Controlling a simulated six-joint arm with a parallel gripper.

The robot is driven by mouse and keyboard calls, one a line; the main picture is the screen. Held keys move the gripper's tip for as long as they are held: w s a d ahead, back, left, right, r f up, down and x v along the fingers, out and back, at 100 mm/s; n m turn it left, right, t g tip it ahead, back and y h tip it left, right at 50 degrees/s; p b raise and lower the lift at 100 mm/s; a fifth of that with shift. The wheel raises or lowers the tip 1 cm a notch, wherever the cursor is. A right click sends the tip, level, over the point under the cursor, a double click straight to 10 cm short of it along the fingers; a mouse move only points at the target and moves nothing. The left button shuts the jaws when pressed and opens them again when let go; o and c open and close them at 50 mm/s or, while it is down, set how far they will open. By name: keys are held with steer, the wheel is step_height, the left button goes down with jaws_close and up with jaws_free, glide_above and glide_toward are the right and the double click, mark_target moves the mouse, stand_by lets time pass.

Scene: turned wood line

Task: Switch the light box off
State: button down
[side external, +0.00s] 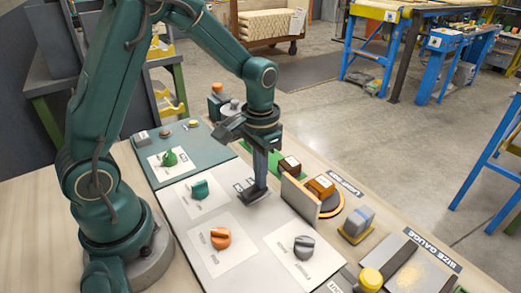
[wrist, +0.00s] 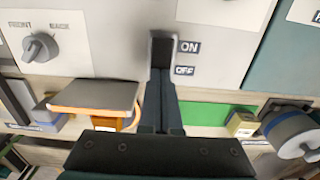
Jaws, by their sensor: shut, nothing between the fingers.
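A dark switch (wrist: 162,44) sits on the light grey panel (wrist: 110,20), with an ON label (wrist: 188,47) and an OFF label (wrist: 184,70) beside it in the wrist view. In the side view its dark base (side external: 252,196) shows at the foot of my gripper (side external: 258,184). My gripper is shut and empty, pointing down over the switch. In the wrist view its fingertips (wrist: 160,76) overlap the switch's near end, on the OFF label's side. I cannot tell whether they touch it. The fingers hide part of the switch, and its tilt is unclear.
A teal knob (side external: 200,189), an orange knob (side external: 220,238) and a grey knob (side external: 304,246) stand on the panel.

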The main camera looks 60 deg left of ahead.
steer(key=shift+f, duration=0.15)
steer(key=shift+r, duration=3.55)
steer(key=s+d+r+t, duration=0.2)
steer(key=s+r+t, duration=0.25)
steer(key=r, duration=0.25)
steer(key=s+d+f+t, duration=0.1)
steer(key=s, duration=0.6)
steer(key=shift+s+d+f, duration=0.15)
steer(key=shift+f, duration=0.05)
